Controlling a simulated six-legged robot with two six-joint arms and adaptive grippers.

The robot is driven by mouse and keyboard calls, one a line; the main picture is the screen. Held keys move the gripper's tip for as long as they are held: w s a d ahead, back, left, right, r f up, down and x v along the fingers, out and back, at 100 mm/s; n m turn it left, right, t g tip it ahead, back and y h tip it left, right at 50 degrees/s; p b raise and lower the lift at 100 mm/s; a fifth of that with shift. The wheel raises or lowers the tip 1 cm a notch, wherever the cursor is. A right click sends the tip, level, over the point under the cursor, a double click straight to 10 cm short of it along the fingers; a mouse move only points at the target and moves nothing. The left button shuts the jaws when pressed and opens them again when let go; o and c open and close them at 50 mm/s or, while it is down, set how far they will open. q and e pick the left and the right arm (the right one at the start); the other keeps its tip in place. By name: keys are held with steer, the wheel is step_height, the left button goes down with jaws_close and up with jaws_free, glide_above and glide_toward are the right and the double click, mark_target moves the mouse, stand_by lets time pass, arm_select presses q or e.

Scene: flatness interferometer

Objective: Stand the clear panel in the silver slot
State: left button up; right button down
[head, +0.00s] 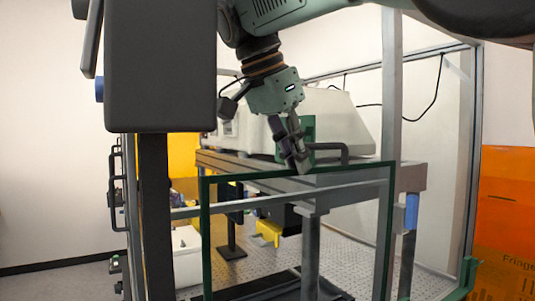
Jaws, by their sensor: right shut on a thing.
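My right gripper (302,165) comes down from the top right and is shut on the top edge of the clear panel (345,235), left of a black handle (345,152). The panel is see-through with a dark green rim and looks upright. Its lower edge is cut off by the bottom of the picture, so I cannot tell what it rests on. I cannot make out the silver slot for sure. My left gripper is not in view.
A silver-grey frame with posts (391,90) stands around the bench. A pale instrument (345,118) sits on a grey beam behind the panel. A big dark box (160,65) on a post blocks the left. Orange panels (508,220) stand at the right.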

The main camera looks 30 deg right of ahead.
mark_target(294, 176)
steer(key=shift+f+b, duration=1.3)
steer(key=shift+f, duration=0.6)
steer(key=c, duration=1.3)
jaws_free()
steer(key=shift+s+a, duration=0.1)
steer(key=shift+f, duration=0.15)
steer(key=v, duration=0.7)
steer(key=shift+r, duration=0.35)
